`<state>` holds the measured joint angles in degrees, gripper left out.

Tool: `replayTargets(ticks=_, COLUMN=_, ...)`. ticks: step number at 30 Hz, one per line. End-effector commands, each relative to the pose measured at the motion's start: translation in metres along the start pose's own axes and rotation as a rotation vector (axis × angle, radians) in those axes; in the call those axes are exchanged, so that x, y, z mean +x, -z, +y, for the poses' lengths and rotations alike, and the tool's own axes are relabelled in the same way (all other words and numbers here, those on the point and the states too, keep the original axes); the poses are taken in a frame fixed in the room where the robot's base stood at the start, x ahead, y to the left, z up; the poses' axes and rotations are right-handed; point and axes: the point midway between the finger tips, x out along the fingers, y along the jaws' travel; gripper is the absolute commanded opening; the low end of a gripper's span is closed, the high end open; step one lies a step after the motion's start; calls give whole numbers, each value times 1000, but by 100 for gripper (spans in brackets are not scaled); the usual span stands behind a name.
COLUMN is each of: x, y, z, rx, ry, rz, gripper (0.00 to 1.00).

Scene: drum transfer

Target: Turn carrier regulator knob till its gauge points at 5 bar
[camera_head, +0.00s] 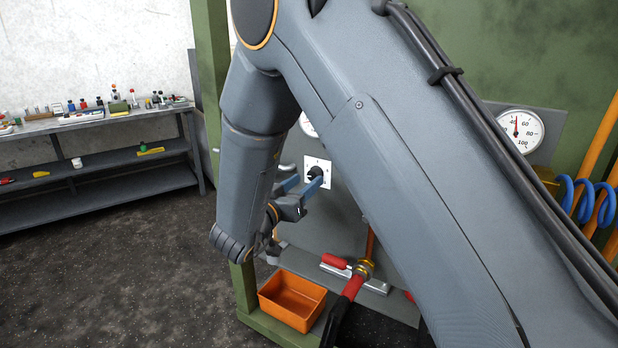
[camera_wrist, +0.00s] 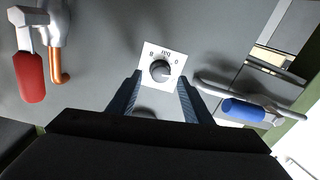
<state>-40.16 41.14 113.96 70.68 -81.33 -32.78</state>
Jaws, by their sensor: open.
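The regulator knob (camera_head: 315,172) is small and black on a white square plate on the grey panel.
Another gauge (camera_head: 521,130), marked 60 to 100, is at the right. A red lever (camera_wrist: 29,78) and a blue lever (camera_wrist: 243,110) flank the knob. An orange bin (camera_head: 292,299) stands below. A workbench (camera_head: 95,125) is at the left; the floor before it is clear.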

Motion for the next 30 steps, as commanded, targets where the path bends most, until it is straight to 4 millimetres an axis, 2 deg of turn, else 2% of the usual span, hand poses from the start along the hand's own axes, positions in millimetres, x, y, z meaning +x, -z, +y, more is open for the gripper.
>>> replayTargets(ticks=1, x=8, y=0, z=1, rx=0, ry=-2, rz=0, gripper=45)
replayTargets(ticks=6, x=25, y=0, z=0, rx=0, ry=0, rz=0, gripper=45)
replayTargets(ticks=17, x=30, y=0, z=0, rx=0, ry=2, rz=-1, gripper=45)
replayTargets(ticks=24, x=30, y=0, z=0, rx=0, ry=2, rz=-1, gripper=5)
replayTargets(ticks=30, x=30, y=0, z=0, rx=11, ry=2, rz=0, gripper=4)
